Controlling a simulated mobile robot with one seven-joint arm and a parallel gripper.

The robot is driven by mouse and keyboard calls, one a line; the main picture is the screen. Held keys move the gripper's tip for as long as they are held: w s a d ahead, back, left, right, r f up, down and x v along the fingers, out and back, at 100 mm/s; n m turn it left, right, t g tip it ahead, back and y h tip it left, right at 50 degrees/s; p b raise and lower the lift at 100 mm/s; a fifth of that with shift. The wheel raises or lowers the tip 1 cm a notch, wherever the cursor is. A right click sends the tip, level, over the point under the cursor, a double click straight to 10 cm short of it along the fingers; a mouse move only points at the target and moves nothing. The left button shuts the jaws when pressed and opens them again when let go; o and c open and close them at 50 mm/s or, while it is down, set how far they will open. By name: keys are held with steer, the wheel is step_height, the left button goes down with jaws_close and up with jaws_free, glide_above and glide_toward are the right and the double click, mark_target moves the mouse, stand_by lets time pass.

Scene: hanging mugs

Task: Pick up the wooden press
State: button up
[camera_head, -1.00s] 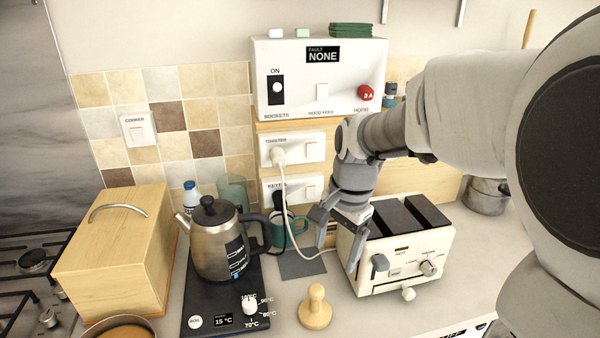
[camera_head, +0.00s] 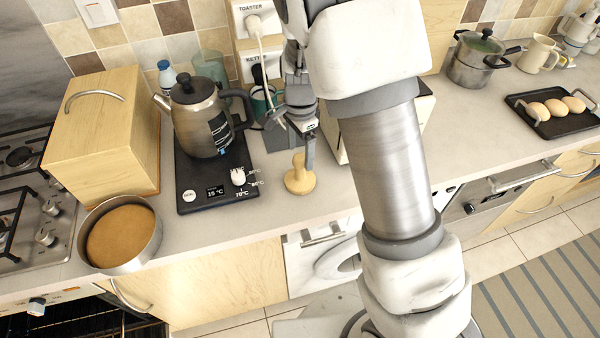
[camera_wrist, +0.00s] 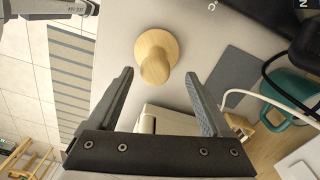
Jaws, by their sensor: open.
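The wooden press (camera_head: 299,176) is a small pale wooden piece with a round base and a knob handle. It stands upright on the counter, to the right of the kettle's black base. In the wrist view the press (camera_wrist: 156,54) lies just beyond the fingertips, roughly midway between them. My gripper (camera_wrist: 160,85) is open and empty, with a finger on each side of the view. In the head view my gripper (camera_head: 292,138) is just behind and above the press, partly hidden by my arm.
A kettle (camera_head: 202,120) stands on its base (camera_head: 200,198) at the left. The toaster (camera_head: 420,108) is mostly hidden behind my arm. A pan (camera_head: 124,235), a wooden box (camera_head: 95,140) and a teal mug (camera_head: 262,104) are nearby. The counter in front of the press is clear.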

mark_target(301, 169)
steer(key=shift+s+f, duration=0.15)
steer(key=shift+f, duration=1.5)
steer(key=shift+s+f, duration=0.15)
steer(key=shift+f, duration=1.5)
jaws_close()
